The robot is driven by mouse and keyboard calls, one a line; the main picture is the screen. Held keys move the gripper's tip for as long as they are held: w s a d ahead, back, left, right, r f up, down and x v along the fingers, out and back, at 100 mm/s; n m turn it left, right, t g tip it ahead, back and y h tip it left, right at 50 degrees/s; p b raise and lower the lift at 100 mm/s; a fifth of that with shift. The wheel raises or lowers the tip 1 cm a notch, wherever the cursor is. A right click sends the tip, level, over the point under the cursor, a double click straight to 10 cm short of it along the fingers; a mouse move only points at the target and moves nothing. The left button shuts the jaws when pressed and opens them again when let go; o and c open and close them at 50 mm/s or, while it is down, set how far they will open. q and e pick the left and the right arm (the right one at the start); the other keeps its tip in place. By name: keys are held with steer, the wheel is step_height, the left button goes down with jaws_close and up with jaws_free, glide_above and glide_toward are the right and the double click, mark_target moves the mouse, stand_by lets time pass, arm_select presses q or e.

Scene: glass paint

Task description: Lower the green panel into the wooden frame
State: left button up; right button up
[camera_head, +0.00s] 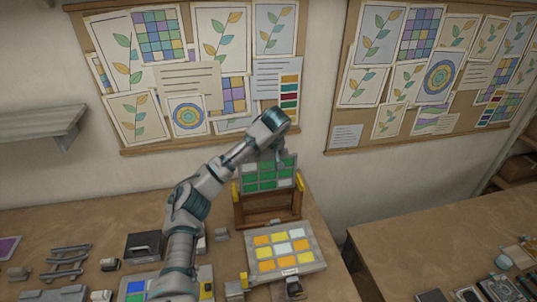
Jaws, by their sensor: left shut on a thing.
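The green panel (266,177) is a grid of green cells with a few pale ones, in a grey rim. It is upright at the top of the wooden frame (268,218), between its two side posts. The frame stands on the table near the wall, with yellow pieces on its posts and an open lower part. My left gripper (280,158) is shut on the panel's upper edge, right of its middle, and hides a little of it. Whether the panel touches the posts cannot be told.
A panel of orange, yellow and white cells (284,247) lies in front of the frame. A panel with blue and green cells (135,290) is partly hidden by my left arm. A black box (145,246) and several tools lie left. A second table (450,245) stands right, past a gap.

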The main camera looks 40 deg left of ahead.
stand_by(0.4)
arm_select(q)
steer(key=shift+f, duration=0.3)
stand_by(0.6)
steer(key=shift+f+b, duration=0.5)
steer(key=shift+f, duration=0.95)
steer(key=b, duration=0.2)
glide_above(268, 189)
steer(key=shift+s+d+f, duration=0.1)
steer(key=shift+d+f, duration=0.05)
steer(key=shift+f, duration=1.2)
steer(key=shift+d+f, duration=0.1)
steer(key=shift+f, duration=1.2)
steer(key=shift+f+b, duration=0.85)
steer(key=shift+f, duration=2.95)
steer(key=o, duration=1.3)
steer(key=shift+o, duration=0.2)
